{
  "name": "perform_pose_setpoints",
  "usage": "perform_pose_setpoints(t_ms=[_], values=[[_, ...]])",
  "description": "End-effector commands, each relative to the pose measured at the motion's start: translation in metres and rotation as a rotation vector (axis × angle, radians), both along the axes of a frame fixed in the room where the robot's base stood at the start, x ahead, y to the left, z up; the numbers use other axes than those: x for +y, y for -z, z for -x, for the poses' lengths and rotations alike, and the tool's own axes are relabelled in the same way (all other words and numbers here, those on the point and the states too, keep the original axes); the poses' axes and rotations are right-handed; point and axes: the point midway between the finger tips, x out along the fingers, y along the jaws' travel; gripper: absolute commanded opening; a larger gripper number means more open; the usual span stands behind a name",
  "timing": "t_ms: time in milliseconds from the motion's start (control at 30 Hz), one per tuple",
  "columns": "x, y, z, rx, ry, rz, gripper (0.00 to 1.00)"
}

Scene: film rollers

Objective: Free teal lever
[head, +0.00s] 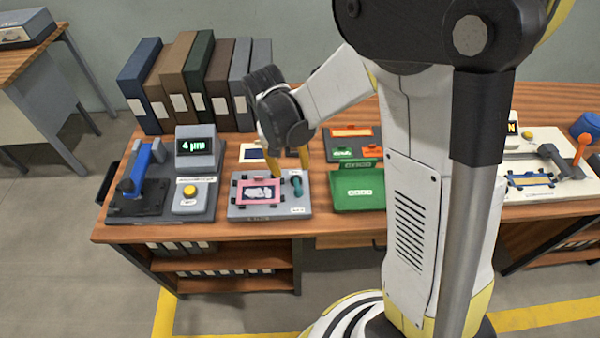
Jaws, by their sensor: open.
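The teal lever (296,186) stands at the right side of a grey fixture (240,210) on the wooden bench. Beside it on the fixture, a pink frame (241,194) surrounds a pale sheet with a patterned piece, with small dark clamps at its edges. My gripper (287,160) reaches down from above, with its yellow fingers apart and empty. Its right finger appears just above and behind the lever. I cannot tell whether it touches the lever. The gripper's dark body hides part of the bench behind.
A blue-handled gauge (140,172) with a display reading 4 µm stands left. A green tray (358,200) lies right of the fixture, with a dark tray (352,131) behind. Several binders (185,80) line the back. An orange-knobbed device (560,165) sits far right.

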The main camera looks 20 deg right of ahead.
Motion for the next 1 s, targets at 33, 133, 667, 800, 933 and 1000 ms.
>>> perform_pose_setpoints(t_ms=[33,133,667,800,933,1000], values=[[0.000,0.004,-0.001,0.004,0.002,0.002,0.47],[-0.001,0.014,-0.001,0.008,0.004,0.004,0.47],[-0.017,0.103,0.002,0.006,0.004,0.003,0.47],[-0.018,0.110,0.003,0.006,0.004,0.003,0.47],[-0.019,0.110,0.003,0.006,0.004,0.003,0.47],[-0.019,0.110,0.003,0.006,0.004,0.003,0.47]])
